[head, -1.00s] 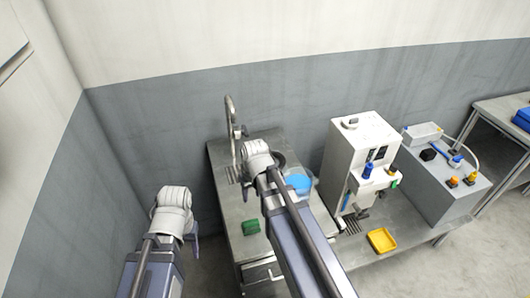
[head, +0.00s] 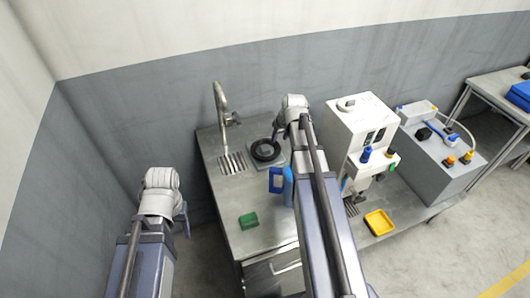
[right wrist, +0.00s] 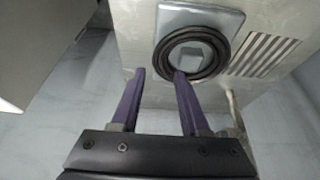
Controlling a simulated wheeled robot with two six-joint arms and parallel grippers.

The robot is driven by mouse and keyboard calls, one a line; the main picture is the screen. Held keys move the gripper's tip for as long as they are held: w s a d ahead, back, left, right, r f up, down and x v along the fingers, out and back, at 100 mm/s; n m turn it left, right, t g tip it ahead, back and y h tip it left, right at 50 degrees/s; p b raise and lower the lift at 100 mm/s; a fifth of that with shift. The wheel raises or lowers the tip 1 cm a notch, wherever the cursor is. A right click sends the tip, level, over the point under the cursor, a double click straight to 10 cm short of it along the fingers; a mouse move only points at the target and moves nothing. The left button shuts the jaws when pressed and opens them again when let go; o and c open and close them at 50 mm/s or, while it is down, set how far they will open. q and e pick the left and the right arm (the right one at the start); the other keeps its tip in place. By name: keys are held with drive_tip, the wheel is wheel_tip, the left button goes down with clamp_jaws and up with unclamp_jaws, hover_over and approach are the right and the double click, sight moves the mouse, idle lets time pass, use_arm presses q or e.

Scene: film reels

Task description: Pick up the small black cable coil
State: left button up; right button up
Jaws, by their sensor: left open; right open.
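The black cable coil (head: 265,157) lies as a ring of several loops on a grey square plate (head: 283,160) at the back of the steel counter. In the right wrist view the coil (right wrist: 221,52) lies around a raised grey block (right wrist: 192,50) on the plate (right wrist: 168,15). My right gripper (right wrist: 159,74) is open and empty. One fingertip overlaps the coil's near edge in that view; I cannot tell whether it touches. In the head view the right arm reaches to just right of the coil. My left gripper (head: 181,218) hangs left of the counter, its fingertips small.
A faucet (head: 222,105) and slotted drain (head: 232,163) are left of the coil. A blue jug (head: 276,181) stands in front of it, partly behind my right arm. A green block (head: 248,220) lies near the front. A white machine (head: 357,125) and yellow tray (head: 379,222) are right.

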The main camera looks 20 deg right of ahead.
sight(278, 144)
drive_tip(key=shift+b+x, duration=2.4)
drive_tip(key=shift+x, duration=0.35)
drive_tip(key=shift+s, duration=0.1)
clamp_jaws()
